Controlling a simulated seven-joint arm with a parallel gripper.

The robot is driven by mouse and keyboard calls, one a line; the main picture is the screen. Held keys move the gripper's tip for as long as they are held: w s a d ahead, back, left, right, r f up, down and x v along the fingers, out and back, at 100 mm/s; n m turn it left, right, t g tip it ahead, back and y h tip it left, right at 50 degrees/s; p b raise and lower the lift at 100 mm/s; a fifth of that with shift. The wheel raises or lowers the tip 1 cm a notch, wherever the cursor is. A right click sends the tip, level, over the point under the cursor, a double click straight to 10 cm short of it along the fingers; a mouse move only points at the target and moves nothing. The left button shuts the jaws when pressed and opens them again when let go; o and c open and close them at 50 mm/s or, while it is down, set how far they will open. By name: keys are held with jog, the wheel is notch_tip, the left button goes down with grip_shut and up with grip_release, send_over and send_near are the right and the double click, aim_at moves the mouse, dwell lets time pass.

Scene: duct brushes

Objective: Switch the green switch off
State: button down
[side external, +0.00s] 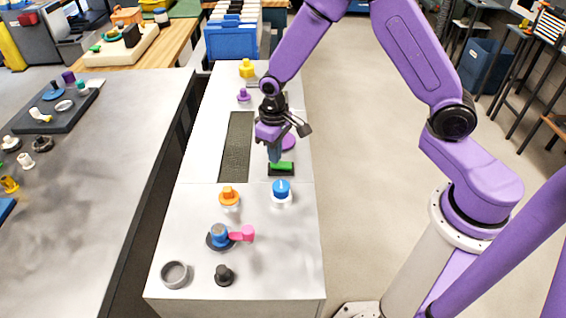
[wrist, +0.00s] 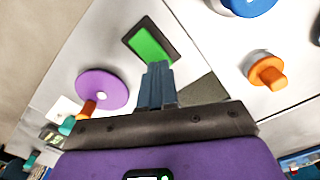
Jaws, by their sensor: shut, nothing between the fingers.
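The green switch (side external: 282,167) is a green rocker in a dark rectangular frame on the white bench top. In the wrist view the green switch (wrist: 150,44) lies just beyond my fingertips. My gripper (side external: 274,157) points down at the far edge of the switch, its fingers shut and empty. In the wrist view my gripper (wrist: 157,68) shows its blue-grey fingers together, their tips at the near edge of the dark frame. I cannot tell whether the tips touch the switch. In the side view the fingers and wrist hide part of what lies behind the switch.
A blue knob (side external: 281,190) on a white base stands close in front of the switch, and an orange knob (side external: 229,197) stands to its left. A purple disc (wrist: 102,89) is beside the switch. A dark recessed mesh strip (side external: 237,147) runs along the bench to the left.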

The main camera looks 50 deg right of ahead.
jog(key=shift+f, duration=0.6)
dwell(0.3)
jog(key=shift+r, duration=3.5)
jog(key=shift+s+a+r, duration=0.1)
jog(key=shift+s, duration=0.05)
jog(key=s+d+r+n, duration=0.1)
jog(key=s+r+n, duration=0.2)
jog(key=s, duration=0.6)
jog(key=s+d+r+n, duration=0.2)
jog(key=s+r+n, duration=0.1)
jog(key=s, duration=0.6)
jog(key=s+d+r+n, duration=0.1)
jog(key=s+r+n, duration=0.2)
jog(key=s, duration=0.6)
jog(key=shift+s+d+r+n, duration=0.2)
jog(key=shift+s+r+n, duration=0.05)
jog(key=shift+r+n, duration=0.1)
